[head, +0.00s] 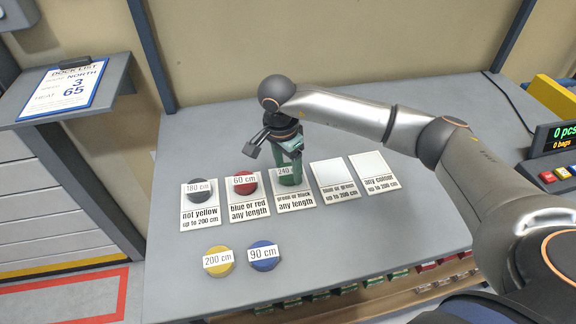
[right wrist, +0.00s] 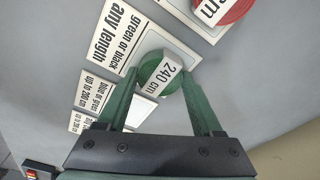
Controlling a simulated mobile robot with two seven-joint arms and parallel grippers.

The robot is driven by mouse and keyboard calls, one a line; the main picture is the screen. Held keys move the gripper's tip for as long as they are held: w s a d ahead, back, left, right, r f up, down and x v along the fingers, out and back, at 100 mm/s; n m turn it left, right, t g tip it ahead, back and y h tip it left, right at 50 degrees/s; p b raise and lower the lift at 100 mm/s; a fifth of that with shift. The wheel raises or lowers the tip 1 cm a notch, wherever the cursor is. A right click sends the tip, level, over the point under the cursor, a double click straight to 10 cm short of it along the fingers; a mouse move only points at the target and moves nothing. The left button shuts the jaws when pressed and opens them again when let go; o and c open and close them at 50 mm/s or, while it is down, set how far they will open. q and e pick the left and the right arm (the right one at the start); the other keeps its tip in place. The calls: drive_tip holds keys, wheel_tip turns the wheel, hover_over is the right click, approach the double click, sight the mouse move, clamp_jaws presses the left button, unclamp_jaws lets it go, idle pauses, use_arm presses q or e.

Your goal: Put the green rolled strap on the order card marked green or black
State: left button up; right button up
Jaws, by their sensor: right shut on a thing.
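The green rolled strap (head: 290,176), labelled 240, sits at the "green or black, any length" order card (head: 294,200) in the head view. In the right wrist view the strap (right wrist: 159,76) shows its 240 cm label, with the card (right wrist: 121,37) under and beside it. My right gripper (head: 291,158) reaches down over the card and is shut on the strap, with one green finger at each side of it. My left gripper is not in view.
A black strap (head: 200,190) and a red strap (head: 244,183) rest on the cards to the left. Two cards to the right, "blue or green" (head: 337,180) and "any colour" (head: 373,174), are empty. Yellow (head: 218,261) and blue (head: 263,256) straps lie in front.

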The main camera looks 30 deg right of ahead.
sight(283, 174)
drive_tip(key=shift+f, duration=0.15)
drive_tip(key=o, duration=1.4)
drive_tip(key=r, duration=0.4)
drive_tip(key=a+r, duration=0.1)
drive_tip(key=r, duration=0.7)
drive_tip(key=shift+s+a+r, duration=0.15)
drive_tip(key=shift+s+a, duration=0.05)
drive_tip(key=shift+a, duration=0.05)
